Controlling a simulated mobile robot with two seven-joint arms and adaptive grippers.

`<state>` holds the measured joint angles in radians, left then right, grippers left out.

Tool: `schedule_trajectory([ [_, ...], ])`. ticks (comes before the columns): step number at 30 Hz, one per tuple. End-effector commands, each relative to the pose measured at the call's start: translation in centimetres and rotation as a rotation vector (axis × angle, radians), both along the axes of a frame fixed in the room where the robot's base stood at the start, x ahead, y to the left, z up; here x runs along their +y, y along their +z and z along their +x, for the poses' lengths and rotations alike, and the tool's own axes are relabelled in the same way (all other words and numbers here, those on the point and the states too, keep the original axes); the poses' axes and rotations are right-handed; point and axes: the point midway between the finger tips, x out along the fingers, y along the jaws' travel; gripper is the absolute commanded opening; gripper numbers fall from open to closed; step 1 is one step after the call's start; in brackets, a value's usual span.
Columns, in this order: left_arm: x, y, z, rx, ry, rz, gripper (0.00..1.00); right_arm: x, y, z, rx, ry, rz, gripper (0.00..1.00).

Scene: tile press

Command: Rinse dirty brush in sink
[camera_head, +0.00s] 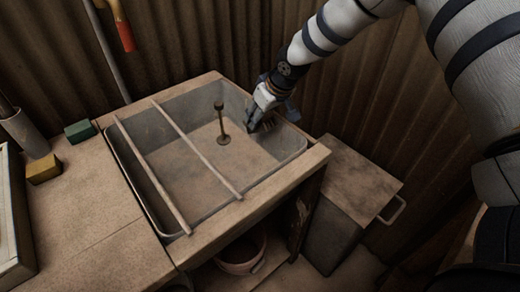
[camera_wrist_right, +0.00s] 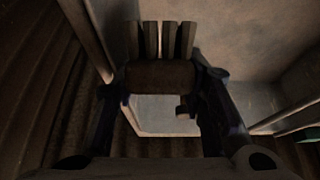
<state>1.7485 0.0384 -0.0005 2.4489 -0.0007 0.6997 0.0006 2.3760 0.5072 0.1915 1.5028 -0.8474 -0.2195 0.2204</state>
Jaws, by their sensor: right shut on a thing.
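The sink (camera_head: 255,163) is a grey rectangular basin set in a wooden counter, with an upright dark metal post (camera_head: 221,124) on its floor. The brush is mostly hidden by the gripper in the head view. I cannot tell whether it touches the sink floor. My left gripper is out of view.
Two rods (camera_head: 197,150) lie across the sink's left half. A green block (camera_head: 80,131) and a yellow block (camera_head: 43,168) sit on the counter at left. A bucket (camera_head: 243,254) is under the sink. A grey box (camera_head: 352,187) with a handle stands at right.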

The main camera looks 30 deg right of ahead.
Motion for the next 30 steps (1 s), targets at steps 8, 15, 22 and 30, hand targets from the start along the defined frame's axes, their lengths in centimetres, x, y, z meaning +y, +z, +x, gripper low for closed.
schedule_trajectory([
  [8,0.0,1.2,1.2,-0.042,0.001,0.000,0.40,0.1,3.4,0.1,-0.008,0.001,0.002,0.08],
  [15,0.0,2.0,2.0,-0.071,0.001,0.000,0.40,0.1,5.9,0.1,-0.007,0.002,0.002,0.08],
  [22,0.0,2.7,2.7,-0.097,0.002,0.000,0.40,0.2,8.2,0.0,-0.007,0.002,0.002,0.08],
  [30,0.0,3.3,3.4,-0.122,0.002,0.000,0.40,0.2,10.7,0.0,-0.005,0.002,0.002,0.08],
])
